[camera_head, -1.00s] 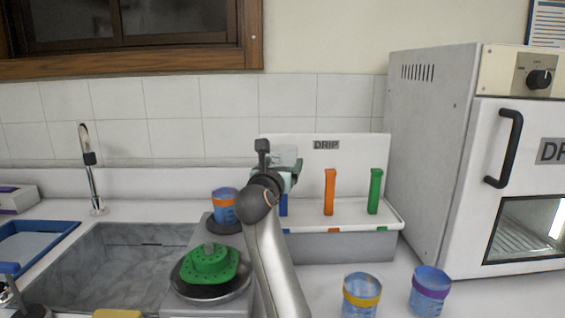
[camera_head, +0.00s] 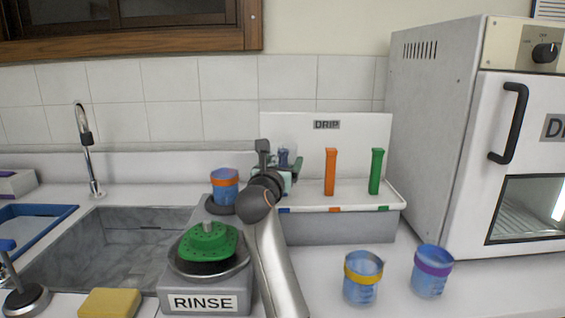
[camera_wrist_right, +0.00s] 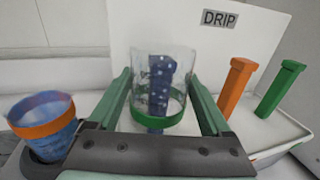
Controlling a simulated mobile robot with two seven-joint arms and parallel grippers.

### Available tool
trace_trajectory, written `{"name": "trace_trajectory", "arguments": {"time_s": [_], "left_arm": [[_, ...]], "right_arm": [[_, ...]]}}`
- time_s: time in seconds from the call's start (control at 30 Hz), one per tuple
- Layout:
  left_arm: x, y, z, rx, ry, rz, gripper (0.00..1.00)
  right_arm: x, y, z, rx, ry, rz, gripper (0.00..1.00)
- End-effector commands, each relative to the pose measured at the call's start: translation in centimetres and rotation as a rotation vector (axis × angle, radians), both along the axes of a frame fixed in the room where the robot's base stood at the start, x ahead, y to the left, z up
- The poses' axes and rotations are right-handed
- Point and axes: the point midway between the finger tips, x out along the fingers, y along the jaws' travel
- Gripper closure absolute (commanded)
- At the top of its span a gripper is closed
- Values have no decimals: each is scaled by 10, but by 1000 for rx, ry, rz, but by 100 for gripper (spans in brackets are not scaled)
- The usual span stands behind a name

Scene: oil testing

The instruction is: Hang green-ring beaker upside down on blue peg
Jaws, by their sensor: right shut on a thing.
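The green-ring beaker (camera_wrist_right: 163,85) is clear glass and upside down, its green ring low, in the right wrist view. My right gripper (camera_wrist_right: 163,95) is shut on it, one green finger on each side. In the head view the gripper (camera_head: 287,172) is at the left end of the drip rack, and the beaker (camera_head: 288,148) shows partly behind it. The blue peg (camera_wrist_right: 160,85) shows through the glass, in line with the beaker; I cannot tell for certain whether the beaker is around it or in front of it. My left gripper is out of view.
The drip rack (camera_head: 345,205) also has an orange peg (camera_head: 330,172) and a green peg (camera_head: 376,172), both bare. An orange-ring beaker (camera_head: 224,188) stands left of my arm behind the rinse station (camera_head: 205,280). Yellow-ring (camera_head: 362,278) and purple-ring (camera_head: 431,270) beakers stand in front.

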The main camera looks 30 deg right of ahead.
Motion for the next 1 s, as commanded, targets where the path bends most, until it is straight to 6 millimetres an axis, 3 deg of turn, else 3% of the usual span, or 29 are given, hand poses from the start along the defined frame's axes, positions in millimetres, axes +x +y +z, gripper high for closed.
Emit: {"name": "trace_trajectory", "arguments": {"time_s": [0.9,0.93,1.0], "left_arm": [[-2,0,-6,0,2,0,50],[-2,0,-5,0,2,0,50],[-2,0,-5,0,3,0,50]], "right_arm": [[0,0,-10,0,-1,1,73],[0,0,-9,0,-1,1,15],[0,0,-9,-1,-1,1,7]]}}
